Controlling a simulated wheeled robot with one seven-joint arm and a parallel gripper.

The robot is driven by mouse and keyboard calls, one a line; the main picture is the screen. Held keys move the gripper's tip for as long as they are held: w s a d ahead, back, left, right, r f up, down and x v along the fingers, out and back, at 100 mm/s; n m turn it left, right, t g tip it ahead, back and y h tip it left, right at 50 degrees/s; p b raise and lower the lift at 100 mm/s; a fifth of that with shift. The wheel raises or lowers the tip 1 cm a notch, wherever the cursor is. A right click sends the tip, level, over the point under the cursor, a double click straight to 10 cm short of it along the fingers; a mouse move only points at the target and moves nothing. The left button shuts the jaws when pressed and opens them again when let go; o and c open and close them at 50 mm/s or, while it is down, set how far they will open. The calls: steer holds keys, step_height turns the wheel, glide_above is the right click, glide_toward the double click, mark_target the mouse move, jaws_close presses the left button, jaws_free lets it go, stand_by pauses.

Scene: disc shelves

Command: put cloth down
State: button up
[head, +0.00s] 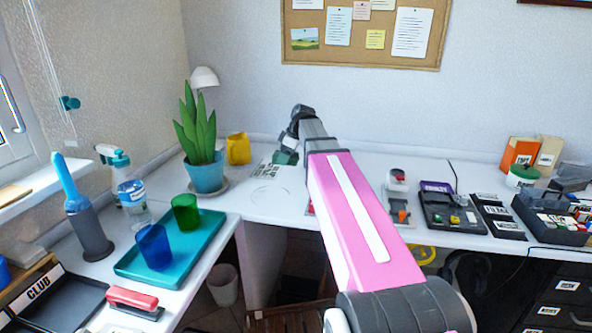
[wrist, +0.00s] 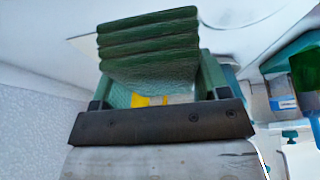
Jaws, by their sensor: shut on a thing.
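A dark green folded cloth (wrist: 148,45) shows several stacked layers in the wrist view. My gripper (wrist: 155,88) is shut on it, with one green finger on each side of the cloth. In the head view, my gripper (head: 287,152) is at the far end of my pink arm, over the back of the white desk (head: 250,205). The cloth is only a small dark green patch there, partly hidden by my gripper. I cannot tell whether the cloth touches the desk.
A yellow pitcher (head: 238,148) and a potted plant (head: 204,172) stand left of my gripper. A printed sheet (head: 264,170) lies beside it. A teal tray (head: 190,255) holds blue and green cups. Black trays (head: 450,215) line the right side. The desk in front of the sheet is clear.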

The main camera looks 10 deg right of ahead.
glide_above(293, 173)
steer(key=d, duration=0.1)
steer(key=f, duration=0.2)
steer(key=s+f, duration=0.1)
steer(key=f, duration=0.1)
steer(key=shift+f, duration=2)
steer(key=shift+f, duration=0.15)
steer(key=o, duration=0.8)
steer(key=v, duration=1.2)
